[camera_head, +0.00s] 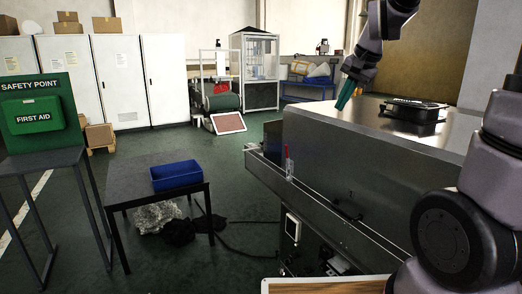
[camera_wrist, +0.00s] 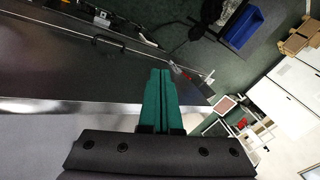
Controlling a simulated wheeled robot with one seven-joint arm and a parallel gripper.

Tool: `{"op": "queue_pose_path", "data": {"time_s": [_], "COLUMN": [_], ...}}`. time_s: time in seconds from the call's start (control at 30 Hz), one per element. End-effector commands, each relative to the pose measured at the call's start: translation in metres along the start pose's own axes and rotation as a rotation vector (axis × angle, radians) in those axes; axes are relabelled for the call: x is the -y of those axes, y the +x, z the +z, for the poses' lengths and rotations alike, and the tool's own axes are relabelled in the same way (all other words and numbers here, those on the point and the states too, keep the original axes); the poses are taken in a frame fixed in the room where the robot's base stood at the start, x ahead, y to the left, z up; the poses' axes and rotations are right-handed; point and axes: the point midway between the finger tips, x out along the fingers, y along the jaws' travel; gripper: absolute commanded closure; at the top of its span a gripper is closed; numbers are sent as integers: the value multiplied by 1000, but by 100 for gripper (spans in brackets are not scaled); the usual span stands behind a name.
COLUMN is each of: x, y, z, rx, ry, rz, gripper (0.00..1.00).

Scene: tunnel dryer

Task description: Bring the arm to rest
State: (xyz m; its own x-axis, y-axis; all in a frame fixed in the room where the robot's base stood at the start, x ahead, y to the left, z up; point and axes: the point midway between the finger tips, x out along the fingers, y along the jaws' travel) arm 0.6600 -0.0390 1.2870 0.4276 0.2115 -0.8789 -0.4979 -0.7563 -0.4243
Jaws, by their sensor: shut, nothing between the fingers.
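My gripper (camera_head: 346,94) hangs from my arm over the left end of the steel dryer's top (camera_head: 385,122) in the head view. Its teal fingers point down and to the left. In the wrist view my gripper (camera_wrist: 160,72) shows its two green fingers pressed side by side, with nothing between them. The dryer's steel side fills the left of the wrist view (camera_wrist: 50,65). I cannot tell how far the fingertips are from the dryer's surface.
A black tray-like object (camera_head: 412,110) lies on the dryer top, right of my gripper. A red-handled item (camera_head: 288,165) is at the dryer's side. A dark table (camera_head: 125,185) holds a blue bin (camera_head: 176,175).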

Motion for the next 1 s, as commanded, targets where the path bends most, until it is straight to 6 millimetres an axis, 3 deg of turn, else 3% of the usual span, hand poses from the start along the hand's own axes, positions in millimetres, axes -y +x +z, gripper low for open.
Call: {"op": "queue_pose_path", "data": {"time_s": [0.03,0.2,0.4,0.6,1.0], "x": [-8,-38,-72,-90,-93], "y": [-23,-75,-110,-120,-121], "z": [11,53,98,122,124], "rx": [-19,-67,-128,-160,-163], "ry": [-28,-132,-240,-297,-303], "rz": [-17,-45,-54,-49,-47], "gripper": [100,100,100,100,100]}}
